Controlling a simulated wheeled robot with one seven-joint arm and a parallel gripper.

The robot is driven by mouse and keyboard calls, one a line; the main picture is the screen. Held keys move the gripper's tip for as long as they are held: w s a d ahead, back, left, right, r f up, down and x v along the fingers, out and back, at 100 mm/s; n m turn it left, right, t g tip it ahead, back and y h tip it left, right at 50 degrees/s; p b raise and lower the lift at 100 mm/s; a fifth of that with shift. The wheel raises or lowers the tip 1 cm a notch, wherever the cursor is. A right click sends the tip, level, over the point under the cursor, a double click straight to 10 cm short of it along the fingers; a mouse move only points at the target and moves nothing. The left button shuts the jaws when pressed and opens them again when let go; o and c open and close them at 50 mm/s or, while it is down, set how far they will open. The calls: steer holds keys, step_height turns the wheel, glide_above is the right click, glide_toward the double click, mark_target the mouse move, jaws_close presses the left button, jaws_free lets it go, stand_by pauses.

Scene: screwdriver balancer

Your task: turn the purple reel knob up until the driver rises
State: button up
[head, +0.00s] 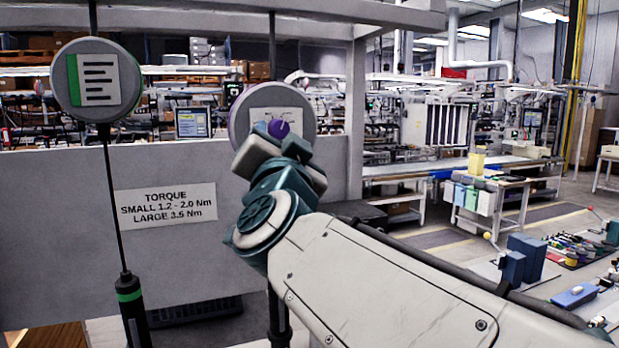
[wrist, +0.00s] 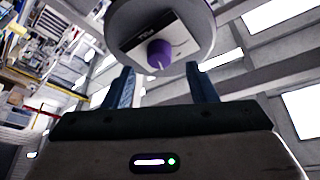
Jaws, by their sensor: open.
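The purple-rimmed reel (head: 241,118) hangs from the overhead frame, with its purple knob (head: 278,129) on the face. In the wrist view the grey reel (wrist: 196,22) is ahead, and the knob (wrist: 159,53) with a pale mark shows between the two blue fingers. My gripper (head: 277,139) is open and empty, just in front of the reel's lower face; the wrist view shows its fingers (wrist: 160,72) apart on either side of the knob. I cannot tell whether they reach around it. A dark driver (head: 279,318) is partly visible below, mostly hidden by my arm.
A green-striped reel (head: 78,78) hangs at left with a black, green-banded driver (head: 131,306) on its cable. A grey panel with a torque sign (head: 165,205) stands behind. A table with blue boxes (head: 525,255) and tools is at the right.

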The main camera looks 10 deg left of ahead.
steer(key=b+v, duration=0.1)
steer(key=v, duration=0.8)
steer(key=shift+s, duration=0.25)
steer(key=shift+d+f, duration=0.15)
steer(key=w+d+f+n+g, duration=0.2)
steer(key=w+d+f+g, duration=0.15)
steer(key=f, duration=0.65)
steer(key=w+d+f+n+g, duration=0.25)
steer(key=d+f+g, duration=0.2)
steer(key=f, duration=0.55)
steer(key=s+d+f+g+h, duration=0.3)
steer(key=s+d+f, duration=0.3)
steer(key=d+f, duration=0.3)
steer(key=s+d+f+g+h, duration=0.3)
steer(key=s+d+f+g, duration=0.3)
steer(key=d+f, duration=0.3)
steer(key=shift+s+d+f+m, duration=0.35)
steer(key=shift+f+m, duration=0.1)
steer(key=shift+f, duration=0.5)
